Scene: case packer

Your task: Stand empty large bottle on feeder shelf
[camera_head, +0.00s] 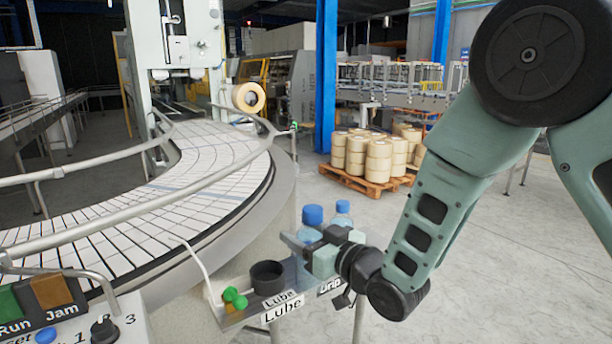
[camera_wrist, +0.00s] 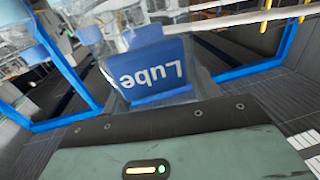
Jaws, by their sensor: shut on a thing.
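Two clear bluish bottles with blue caps show at my gripper in the head view: a nearer bottle (camera_head: 310,235) and another bottle (camera_head: 342,219) just behind and to the right. My gripper (camera_head: 301,246) is shut, its fingers partly hiding the bottles' lower parts. In the wrist view a clear bottle with a blue "Lube" label (camera_wrist: 152,72) stands right in front of my gripper, its lettering upside down in the picture. I cannot tell which head-view bottle this is. The shelf (camera_head: 300,302) with "Lube" and "Drip" labels lies just below my gripper; contact between bottle and shelf is hidden.
A curved conveyor (camera_head: 140,215) with rails runs at the left. A control box (camera_head: 75,320) is at lower left. Open floor lies to the right, before a loaded pallet (camera_head: 370,184).

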